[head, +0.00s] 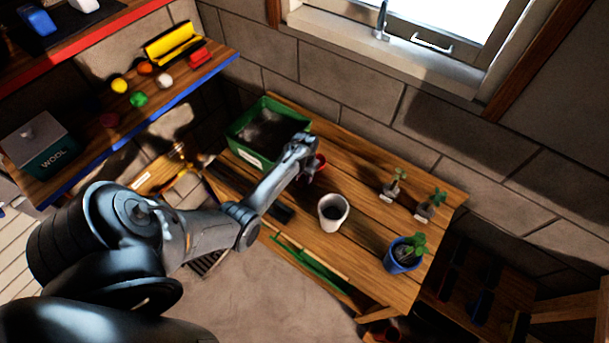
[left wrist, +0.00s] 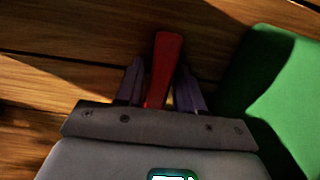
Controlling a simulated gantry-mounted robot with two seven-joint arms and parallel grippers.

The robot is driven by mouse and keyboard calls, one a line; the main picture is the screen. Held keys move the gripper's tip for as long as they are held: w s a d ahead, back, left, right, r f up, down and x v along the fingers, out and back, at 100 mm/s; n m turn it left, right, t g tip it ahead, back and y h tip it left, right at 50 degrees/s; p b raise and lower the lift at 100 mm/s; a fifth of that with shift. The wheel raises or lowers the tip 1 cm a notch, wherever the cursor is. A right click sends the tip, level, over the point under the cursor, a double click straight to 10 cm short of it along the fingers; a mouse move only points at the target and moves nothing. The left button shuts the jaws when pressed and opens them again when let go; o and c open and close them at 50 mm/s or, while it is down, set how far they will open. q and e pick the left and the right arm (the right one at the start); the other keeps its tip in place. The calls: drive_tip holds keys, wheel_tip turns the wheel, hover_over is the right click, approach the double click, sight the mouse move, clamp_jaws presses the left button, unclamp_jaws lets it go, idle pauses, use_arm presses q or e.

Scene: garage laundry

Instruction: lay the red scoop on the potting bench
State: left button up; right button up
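The potting bench (head: 355,178) is a slatted wooden table below the window in the head view. My left gripper (head: 309,163) is over its left half, just right of the green tray. It is shut on the red scoop (head: 319,165), which is partly hidden by the gripper. In the left wrist view, the red handle (left wrist: 165,62) stands between the two fingers (left wrist: 160,88), close against both, with bench planks beyond. I cannot tell whether the scoop touches the bench. My right gripper is not in view.
The green soil tray (head: 243,153) is close beside the gripper; its wall (left wrist: 285,95) fills the right of the wrist view. A white pot (head: 333,213), a blue potted plant (head: 402,255) and seedlings (head: 430,210) stand to the right. Bare planks lie between.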

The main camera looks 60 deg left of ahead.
use_arm(q)
drive_tip(key=shift+o, duration=1.1)
drive_tip(key=shift+r, duration=0.15)
wheel_tip(320, 180, up, 11)
drive_tip(key=p, duration=0.1)
drive_tip(key=s+d+r+m+t, duration=0.1)
drive_tip(key=s+d, duration=0.4)
drive_tip(key=d, duration=0.5)
drive_tip(key=s+d+r+m+t, duration=0.1)
drive_tip(key=s+d+r+m, duration=0.2)
drive_tip(key=d, duration=0.7)
drive_tip(key=s+d+r+m+t, duration=0.2)
drive_tip(key=s+d+r, duration=0.3)
drive_tip(key=s+d, duration=0.3)
drive_tip(key=shift+s+d+r+m, duration=0.15)
drive_tip(key=shift+s+d+m, duration=0.3)
drive_tip(key=shift+d, duration=0.55)
